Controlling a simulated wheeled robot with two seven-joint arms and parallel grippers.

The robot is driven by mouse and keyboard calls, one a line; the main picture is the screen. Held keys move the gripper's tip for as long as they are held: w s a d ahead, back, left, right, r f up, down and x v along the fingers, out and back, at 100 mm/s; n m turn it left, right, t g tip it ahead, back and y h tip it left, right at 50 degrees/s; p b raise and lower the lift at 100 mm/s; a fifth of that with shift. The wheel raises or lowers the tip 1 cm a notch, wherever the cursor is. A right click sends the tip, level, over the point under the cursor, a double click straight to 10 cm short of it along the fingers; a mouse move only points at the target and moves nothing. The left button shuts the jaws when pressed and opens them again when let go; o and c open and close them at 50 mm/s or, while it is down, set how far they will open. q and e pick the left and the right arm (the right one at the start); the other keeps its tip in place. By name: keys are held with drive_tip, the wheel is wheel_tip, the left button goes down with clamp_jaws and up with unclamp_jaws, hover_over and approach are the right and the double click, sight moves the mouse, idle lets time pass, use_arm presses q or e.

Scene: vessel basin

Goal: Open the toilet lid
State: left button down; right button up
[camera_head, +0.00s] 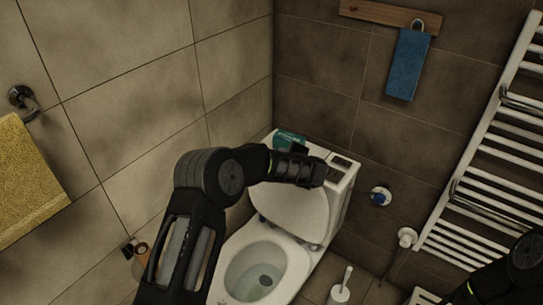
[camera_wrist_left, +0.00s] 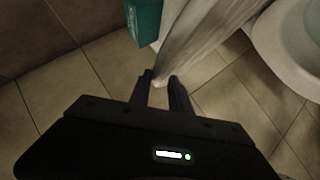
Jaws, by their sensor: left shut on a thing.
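The white toilet (camera_head: 297,258) stands at the lower middle of the head view. Its lid (camera_head: 290,212) is raised, standing up in front of the tank, and the bowl opening (camera_head: 256,272) is uncovered. My left arm reaches across the lid's upper part and hides some of its top edge. In the left wrist view my left gripper (camera_wrist_left: 161,82) is shut on the edge of the lid (camera_wrist_left: 205,30), with the toilet bowl (camera_wrist_left: 295,40) at the upper right. Only part of my right arm shows at the lower right of the head view; its gripper is out of frame.
A teal box (camera_head: 289,139) sits on the tank, close to my left arm. A toilet brush (camera_head: 340,290) stands on the floor to the right of the toilet. A white towel radiator (camera_head: 490,150) is on the right wall. A yellow towel (camera_head: 28,180) hangs at left.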

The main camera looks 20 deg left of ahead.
use_arm(q)
drive_tip(key=shift+w+d+f, duration=0.1)
drive_tip(key=shift+w+f, duration=0.1)
drive_tip(key=shift+f, duration=0.1)
drive_tip(key=c, duration=1.6)
unclamp_jaws()
drive_tip(key=shift+o, duration=1.4)
drive_tip(key=shift+w, duration=0.1)
drive_tip(key=shift+r, duration=0.1)
